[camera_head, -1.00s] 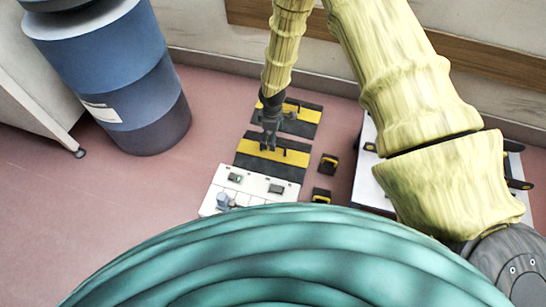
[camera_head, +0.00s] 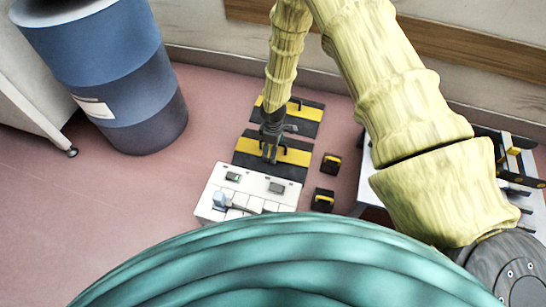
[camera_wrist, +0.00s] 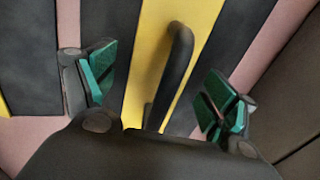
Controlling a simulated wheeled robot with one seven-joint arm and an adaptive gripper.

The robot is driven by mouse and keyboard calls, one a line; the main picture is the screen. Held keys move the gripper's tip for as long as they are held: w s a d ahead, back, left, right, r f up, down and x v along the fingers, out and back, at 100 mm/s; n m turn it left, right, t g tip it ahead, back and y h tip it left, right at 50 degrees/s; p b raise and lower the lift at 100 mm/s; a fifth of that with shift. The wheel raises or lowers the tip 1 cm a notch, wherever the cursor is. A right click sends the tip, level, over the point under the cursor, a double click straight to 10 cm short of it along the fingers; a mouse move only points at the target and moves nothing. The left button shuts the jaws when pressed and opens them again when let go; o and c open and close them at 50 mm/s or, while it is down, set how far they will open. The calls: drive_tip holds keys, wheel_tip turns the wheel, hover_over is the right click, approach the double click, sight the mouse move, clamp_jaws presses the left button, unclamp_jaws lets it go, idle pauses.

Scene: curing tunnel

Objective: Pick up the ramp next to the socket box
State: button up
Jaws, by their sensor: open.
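The ramp next to the socket box is a black plate with a yellow stripe (camera_head: 298,156) and a dark raised handle. It lies on the floor against the far side of the white socket box (camera_head: 240,187). My gripper (camera_head: 270,157) points down over this ramp. In the wrist view my gripper (camera_wrist: 160,92) is open, with green finger pads on either side of the dark curved handle (camera_wrist: 180,62). The handle stands on the ramp's yellow stripe (camera_wrist: 150,50), nearer the right finger. I cannot tell whether a finger touches it.
A second black and yellow ramp (camera_head: 308,113) lies just beyond. Two small black and yellow blocks (camera_head: 331,163) (camera_head: 323,200) lie to the right, before a white-topped stand (camera_head: 372,190). A blue drum (camera_head: 130,90) stands left. Floor between drum and ramps is clear.

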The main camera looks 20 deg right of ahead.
drive_tip(key=shift+f, duration=0.1)
clamp_jaws()
idle(0.4)
